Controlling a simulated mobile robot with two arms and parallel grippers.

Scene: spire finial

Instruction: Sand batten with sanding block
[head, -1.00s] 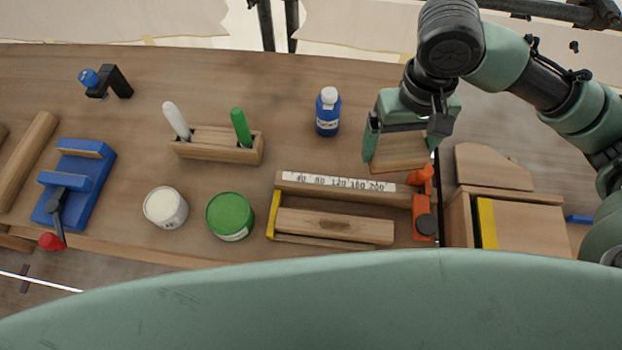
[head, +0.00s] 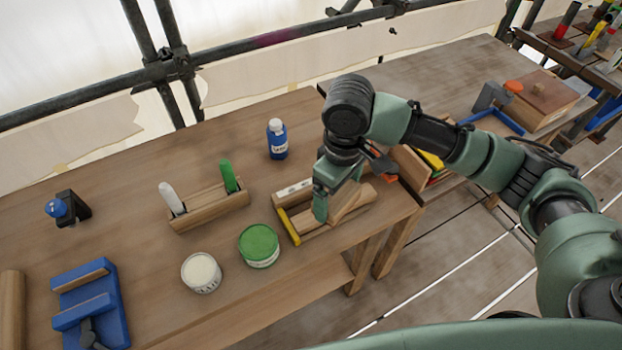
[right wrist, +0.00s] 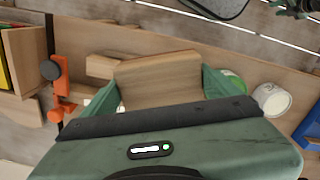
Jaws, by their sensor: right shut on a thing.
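My right gripper (head: 338,202) is shut on the sanding block (head: 346,203), a plain wooden block. The block also shows between the fingers in the right wrist view (right wrist: 158,80). The gripper is over the wooden holder with the yellow end (head: 289,226) on the bench. The batten (head: 366,194) lies in this holder, mostly hidden by the block and gripper; its end shows beside the block in the right wrist view (right wrist: 101,67). I cannot tell whether block and batten touch. My left gripper is not in view.
A green tin (head: 259,246), a white tin (head: 201,273), a pen rack (head: 210,207) and a blue bottle (head: 277,140) stand left of the holder. An orange clamp (right wrist: 58,90) is at the holder's end. A blue vise (head: 92,305) is farther left.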

